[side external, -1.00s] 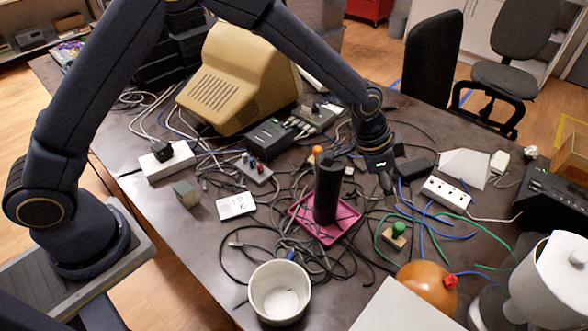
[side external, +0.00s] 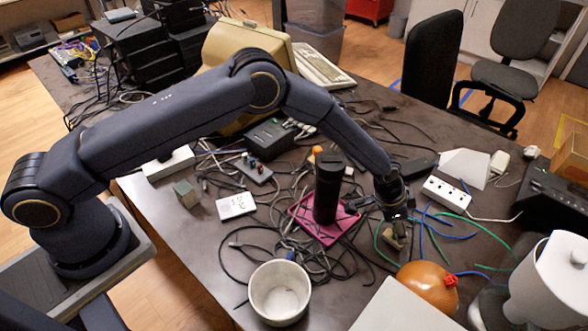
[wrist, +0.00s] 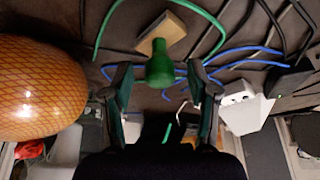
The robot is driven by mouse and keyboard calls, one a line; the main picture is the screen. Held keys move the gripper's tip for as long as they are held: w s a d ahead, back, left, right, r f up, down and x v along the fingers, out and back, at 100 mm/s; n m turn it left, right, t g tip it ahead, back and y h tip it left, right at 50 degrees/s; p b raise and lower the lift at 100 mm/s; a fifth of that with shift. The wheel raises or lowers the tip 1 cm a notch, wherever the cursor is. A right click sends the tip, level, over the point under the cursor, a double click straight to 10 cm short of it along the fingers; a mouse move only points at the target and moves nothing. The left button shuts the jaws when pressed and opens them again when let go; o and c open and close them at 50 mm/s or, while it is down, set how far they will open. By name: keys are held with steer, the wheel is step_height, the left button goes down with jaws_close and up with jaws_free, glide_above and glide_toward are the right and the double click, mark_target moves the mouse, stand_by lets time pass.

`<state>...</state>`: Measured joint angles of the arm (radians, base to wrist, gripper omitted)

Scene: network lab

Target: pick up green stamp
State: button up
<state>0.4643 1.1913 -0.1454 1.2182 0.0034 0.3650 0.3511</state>
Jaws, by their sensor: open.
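The green stamp (wrist: 160,68) has a green rounded handle on a tan wooden block. In the wrist view it lies just beyond and between the two fingers of my gripper (wrist: 162,92), with its handle toward me. My gripper is open and nothing is held in it. In the side view my gripper (side external: 394,212) is low over the table, right at the stamp. There it hides the green handle, and only part of the wooden base (side external: 394,238) shows below it.
An orange round object (side external: 428,288) stands close in front of the stamp. A black cylinder (side external: 326,188) on a pink tray (side external: 340,229) is to the left. A white power strip (side external: 446,192) is at the right. Green and blue cables lie around the stamp.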

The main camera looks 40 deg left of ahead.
steer(key=shift+w+d+f, duration=0.1)
steer(key=shift+d+f, duration=0.05)
steer(key=shift+f, duration=0.35)
jaws_close()
